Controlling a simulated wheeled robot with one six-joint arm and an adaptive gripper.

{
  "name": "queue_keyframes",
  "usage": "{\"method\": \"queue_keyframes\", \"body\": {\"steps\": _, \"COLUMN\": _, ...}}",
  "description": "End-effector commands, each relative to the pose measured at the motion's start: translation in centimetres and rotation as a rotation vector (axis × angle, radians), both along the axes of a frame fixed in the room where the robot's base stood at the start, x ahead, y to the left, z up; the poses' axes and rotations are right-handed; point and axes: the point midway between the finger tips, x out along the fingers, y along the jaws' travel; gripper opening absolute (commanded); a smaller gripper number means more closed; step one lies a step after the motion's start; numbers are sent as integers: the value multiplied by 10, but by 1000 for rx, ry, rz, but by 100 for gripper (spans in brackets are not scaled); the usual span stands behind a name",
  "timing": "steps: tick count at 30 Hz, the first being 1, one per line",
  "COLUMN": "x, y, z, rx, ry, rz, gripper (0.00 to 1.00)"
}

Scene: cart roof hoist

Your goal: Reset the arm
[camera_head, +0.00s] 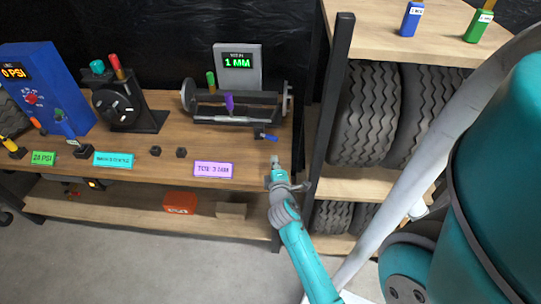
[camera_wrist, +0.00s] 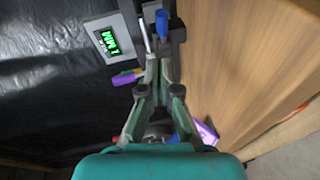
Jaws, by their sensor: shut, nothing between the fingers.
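My arm reaches up from the bottom of the head view, teal with a grey wrist. My gripper (camera_head: 275,162) is at the front right edge of the workbench (camera_head: 200,158), beside the shelf post. In the wrist view the fingers of my gripper (camera_wrist: 160,68) come together with nothing between them. Beyond the fingertips are a blue-handled tool (camera_wrist: 162,22) and a purple piece (camera_wrist: 127,78); whether the fingers touch anything is hard to tell there.
The bench bears a blue gauge box (camera_head: 50,88), a black wheel stand (camera_head: 125,105), a roller rig (camera_head: 235,108) and a display reading 1 MM (camera_head: 238,66). Right of my gripper, a rack (camera_head: 343,90) holds tyres (camera_head: 365,115). Open floor (camera_head: 130,265) lies in front.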

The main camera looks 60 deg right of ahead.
Motion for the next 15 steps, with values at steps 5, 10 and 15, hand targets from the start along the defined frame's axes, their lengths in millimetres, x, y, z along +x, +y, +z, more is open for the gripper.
{"method": "queue_keyframes", "body": {"steps": 5, "x": -14, "y": 12, "z": 2, "rx": -1, "ry": 1, "rz": 0, "gripper": 0}}
{"method": "queue_keyframes", "body": {"steps": 10, "x": -18, "y": 16, "z": 4, "rx": -1, "ry": 1, "rz": 0, "gripper": 0}}
{"method": "queue_keyframes", "body": {"steps": 15, "x": -18, "y": 16, "z": 4, "rx": 0, "ry": 0, "rz": 0, "gripper": 0}}
